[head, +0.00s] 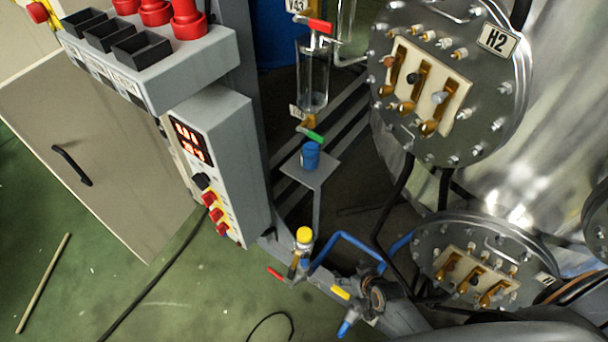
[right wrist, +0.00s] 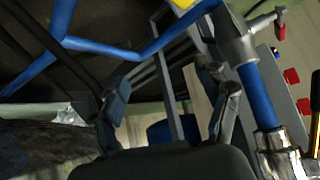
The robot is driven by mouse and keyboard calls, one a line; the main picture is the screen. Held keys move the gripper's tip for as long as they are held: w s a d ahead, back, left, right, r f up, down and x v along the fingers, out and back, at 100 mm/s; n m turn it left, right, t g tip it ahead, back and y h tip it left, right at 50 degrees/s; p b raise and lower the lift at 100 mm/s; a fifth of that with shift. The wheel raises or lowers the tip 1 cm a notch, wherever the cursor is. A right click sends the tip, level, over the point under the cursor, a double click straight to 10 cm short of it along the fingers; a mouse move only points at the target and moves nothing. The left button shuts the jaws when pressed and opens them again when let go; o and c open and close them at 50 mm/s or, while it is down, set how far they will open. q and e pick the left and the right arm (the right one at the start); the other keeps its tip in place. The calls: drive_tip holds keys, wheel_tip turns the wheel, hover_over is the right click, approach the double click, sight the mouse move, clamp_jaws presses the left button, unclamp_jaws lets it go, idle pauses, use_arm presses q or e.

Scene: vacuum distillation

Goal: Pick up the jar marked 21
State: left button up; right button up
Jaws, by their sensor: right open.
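A small blue jar (head: 311,155) stands upright on a little grey shelf (head: 318,172), below a glass receiver (head: 312,80) with a green-handled outlet valve. I cannot read any number on the jar. My right gripper (right wrist: 168,85) is open in the right wrist view, with one finger on each side and nothing held between them. A blue shape (right wrist: 160,132) shows beyond the fingers, partly hidden; I cannot tell whether it is the jar. In the head view I cannot make out the right fingertips. My left gripper is not in view.
Blue pipes and valves with red, yellow and blue handles (head: 340,292) lie below the shelf. A control box with a red display (head: 192,142) stands left of it. Large steel flanges (head: 385,30) crowd the right. Open green floor (head: 190,300) lies at lower left.

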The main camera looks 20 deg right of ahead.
drive_tip(key=w+r+t+b, duration=0.3)
drive_tip(key=w+r+b, duration=0.25)
drive_tip(key=w, duration=0.45)
drive_tip(key=n+t+y+b, duration=0.25)
drive_tip(key=t+b, duration=0.35)
drive_tip(key=b, duration=0.5)
approach(316, 157)
drive_tip(key=shift+m+y, duration=0.25)
drive_tip(key=shift+y, duration=0.2)
drive_tip(key=x, duration=0.6)
drive_tip(key=shift+w+d, duration=0.2)
drive_tip(key=shift+w, duration=0.1)
drive_tip(key=shift+b+x, duration=0.7)
drive_tip(key=shift+x, duration=2.45)
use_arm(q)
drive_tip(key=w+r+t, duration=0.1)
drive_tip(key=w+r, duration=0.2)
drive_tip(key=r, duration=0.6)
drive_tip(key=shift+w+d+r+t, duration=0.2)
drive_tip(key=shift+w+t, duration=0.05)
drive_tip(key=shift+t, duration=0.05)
use_arm(e)
drive_tip(key=shift+s+a+f, duration=0.1)
drive_tip(key=c, duration=1.4)
drive_tip(key=shift+c, duration=0.4)
